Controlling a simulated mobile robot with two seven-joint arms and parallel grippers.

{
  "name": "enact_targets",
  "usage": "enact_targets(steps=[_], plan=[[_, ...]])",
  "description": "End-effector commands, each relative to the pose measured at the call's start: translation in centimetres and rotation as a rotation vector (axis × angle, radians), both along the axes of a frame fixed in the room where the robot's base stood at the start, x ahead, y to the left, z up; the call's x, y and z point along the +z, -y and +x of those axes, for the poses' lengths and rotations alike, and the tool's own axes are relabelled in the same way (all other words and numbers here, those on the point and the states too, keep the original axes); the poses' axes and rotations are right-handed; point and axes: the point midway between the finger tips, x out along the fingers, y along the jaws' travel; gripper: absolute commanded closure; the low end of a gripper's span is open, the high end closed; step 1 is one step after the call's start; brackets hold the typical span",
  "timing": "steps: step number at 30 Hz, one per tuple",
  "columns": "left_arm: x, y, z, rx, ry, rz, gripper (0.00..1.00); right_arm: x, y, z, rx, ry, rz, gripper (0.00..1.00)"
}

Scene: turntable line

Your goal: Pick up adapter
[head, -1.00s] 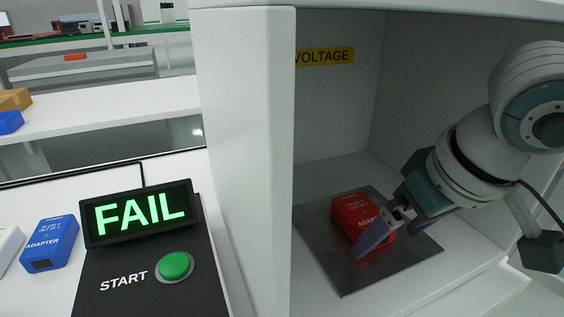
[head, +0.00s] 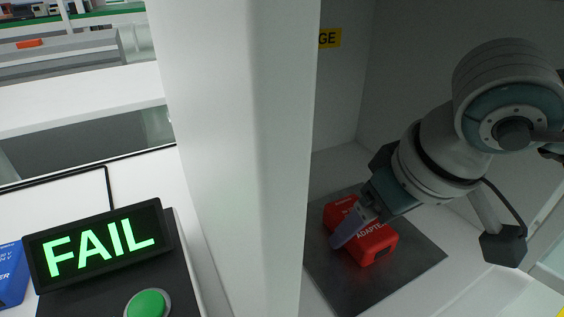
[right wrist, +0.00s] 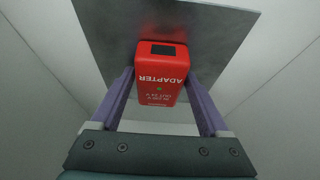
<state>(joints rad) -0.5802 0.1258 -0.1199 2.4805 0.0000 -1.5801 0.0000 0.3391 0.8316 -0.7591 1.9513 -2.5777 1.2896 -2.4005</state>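A red adapter (head: 366,235) lies on a dark metal plate (head: 402,275) inside the white booth. My right gripper (head: 352,222) reaches down over it from the right. In the right wrist view the red adapter (right wrist: 162,72) sits between the two purple fingers of the right gripper (right wrist: 162,82). The fingers stand apart, one on each side, with a narrow gap at least on the right. The second finger is hidden in the head view. A blue adapter (head: 12,275) is cut off at the left edge. My left gripper is not in view.
A white post (head: 240,160) stands left of the booth opening. Beside it are a display reading FAIL (head: 98,245) and a green START button (head: 148,304). Booth walls enclose the plate at back and right.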

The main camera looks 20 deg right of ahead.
Motion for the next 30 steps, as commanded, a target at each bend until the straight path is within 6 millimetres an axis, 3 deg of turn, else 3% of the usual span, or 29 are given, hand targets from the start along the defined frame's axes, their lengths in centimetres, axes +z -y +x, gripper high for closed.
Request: enact_targets(steps=[2,20,30], plan=[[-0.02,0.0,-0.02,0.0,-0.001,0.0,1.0,0.01,0.01,0.01,0.0,0.0,0.0,0.31],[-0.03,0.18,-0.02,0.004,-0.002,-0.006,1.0,0.02,0.01,0.02,0.0,0.0,0.0,0.99],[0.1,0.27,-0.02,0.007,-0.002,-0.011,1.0,0.26,0.08,0.11,-0.001,0.003,0.001,1.0]])
